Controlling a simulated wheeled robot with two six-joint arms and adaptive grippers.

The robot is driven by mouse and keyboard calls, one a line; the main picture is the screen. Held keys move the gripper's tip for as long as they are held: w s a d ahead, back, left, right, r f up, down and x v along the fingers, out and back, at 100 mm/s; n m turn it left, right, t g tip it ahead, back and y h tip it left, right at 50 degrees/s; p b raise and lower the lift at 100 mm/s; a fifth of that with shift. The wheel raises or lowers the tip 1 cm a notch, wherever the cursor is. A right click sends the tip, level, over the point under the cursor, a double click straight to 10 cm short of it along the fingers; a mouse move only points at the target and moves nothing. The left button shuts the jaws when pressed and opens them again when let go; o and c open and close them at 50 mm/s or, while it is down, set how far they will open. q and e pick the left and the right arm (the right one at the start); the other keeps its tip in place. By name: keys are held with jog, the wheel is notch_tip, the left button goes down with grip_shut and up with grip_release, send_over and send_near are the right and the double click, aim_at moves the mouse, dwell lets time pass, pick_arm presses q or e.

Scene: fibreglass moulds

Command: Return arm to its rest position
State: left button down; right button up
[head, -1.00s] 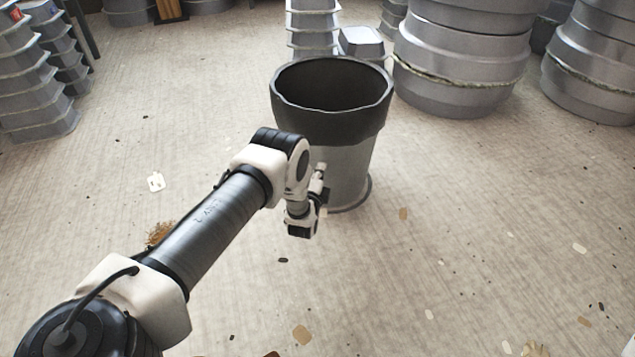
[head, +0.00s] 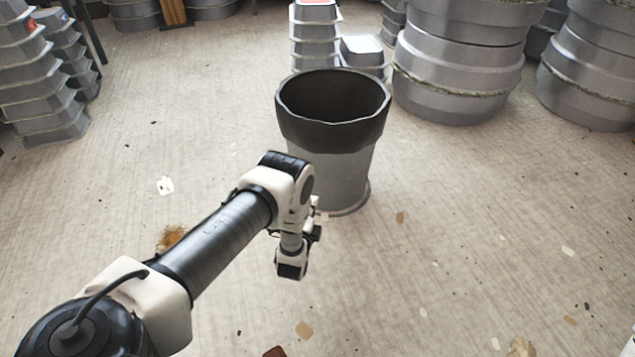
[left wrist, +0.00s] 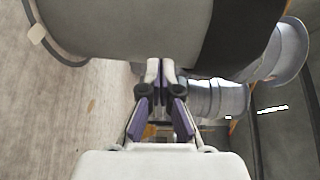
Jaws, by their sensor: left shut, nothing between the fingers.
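My left arm reaches in from the lower left in the head view. My left gripper (head: 319,214) is partly hidden behind its wrist, just in front of the grey bin (head: 330,175) with a dark rim. In the left wrist view the two fingers (left wrist: 160,66) meet at their tips and hold nothing. The bin's side (left wrist: 130,30) fills the top of that view, close beyond the fingertips. The bin stands upright on the floor, and its dark inside looks empty from here. My right gripper is not in view.
Stacked grey moulds stand at the left (head: 35,85), behind the bin (head: 315,35) and at the back right (head: 455,75). The floor (head: 480,200) is open to the right and left of the bin, with small scraps scattered on it.

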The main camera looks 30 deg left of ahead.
pick_arm(q)
notch_tip(320, 180, up, 7)
jog(key=w+d+p, duration=0.2)
jog(key=s+d+r+g+h+p, duration=0.1)
jog(key=s+d+g+h+p, duration=0.15)
jog(key=s+d, duration=0.25)
jog(key=s+d+f+n+g+h, duration=0.15)
jog(key=s+n+g, duration=0.35)
jog(key=s, duration=0.6)
jog(key=s+d+f+n+g+h, duration=0.1)
jog(key=s+d+n+g, duration=0.3)
jog(key=s, duration=0.7)
jog(key=s+d+f+n+g+h, duration=0.1)
jog(key=s+n+g, duration=0.45)
jog(key=s, duration=0.65)
notch_tip(320, 180, up, 38)
jog(key=p, duration=3.9)
jog(key=shift+a, duration=0.1)
